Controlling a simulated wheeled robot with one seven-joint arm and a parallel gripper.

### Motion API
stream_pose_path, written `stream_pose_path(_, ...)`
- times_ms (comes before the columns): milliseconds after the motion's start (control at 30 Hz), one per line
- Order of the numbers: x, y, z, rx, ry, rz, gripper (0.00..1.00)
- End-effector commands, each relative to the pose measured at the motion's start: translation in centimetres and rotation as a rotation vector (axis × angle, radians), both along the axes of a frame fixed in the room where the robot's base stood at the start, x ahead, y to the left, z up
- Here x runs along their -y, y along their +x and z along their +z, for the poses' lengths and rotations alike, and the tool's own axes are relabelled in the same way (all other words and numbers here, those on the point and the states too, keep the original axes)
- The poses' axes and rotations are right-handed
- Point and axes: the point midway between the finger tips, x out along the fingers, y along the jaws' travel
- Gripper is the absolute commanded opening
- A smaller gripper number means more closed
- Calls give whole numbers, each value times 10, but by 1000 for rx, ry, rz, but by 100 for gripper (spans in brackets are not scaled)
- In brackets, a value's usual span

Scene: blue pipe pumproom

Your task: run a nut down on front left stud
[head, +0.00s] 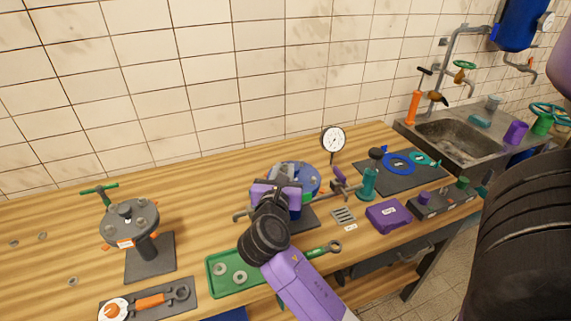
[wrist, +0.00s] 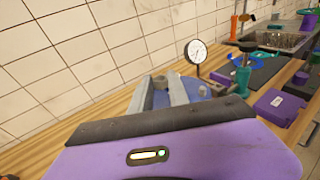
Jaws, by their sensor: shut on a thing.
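A blue round flange (head: 311,180) stands on the bench near the middle of the head view, partly hidden by my gripper (head: 283,185). In the wrist view the flange (wrist: 216,88) shows just beyond and right of my gripper (wrist: 163,88), with a short grey stud or nut (wrist: 203,91) on top. My gripper is over the flange's near left side, its two grey fingers close together. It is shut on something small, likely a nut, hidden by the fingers. The front left stud is hidden, so I cannot tell whether the held piece touches it.
A green tray (head: 213,286) with round metal pieces lies in front. A dark flanged stand (head: 129,222) with a green handle is at left, a dial gauge (head: 333,140) behind the flange. A teal bottle-shaped part (head: 369,184) and purple box (head: 388,216) are at right.

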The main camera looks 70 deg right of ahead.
Motion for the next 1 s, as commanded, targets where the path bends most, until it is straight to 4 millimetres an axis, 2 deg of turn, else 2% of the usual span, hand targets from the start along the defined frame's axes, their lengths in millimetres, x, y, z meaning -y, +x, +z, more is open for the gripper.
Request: stream_pose_path(1000, 0, 0, -32, 0, -1, 1, 0)
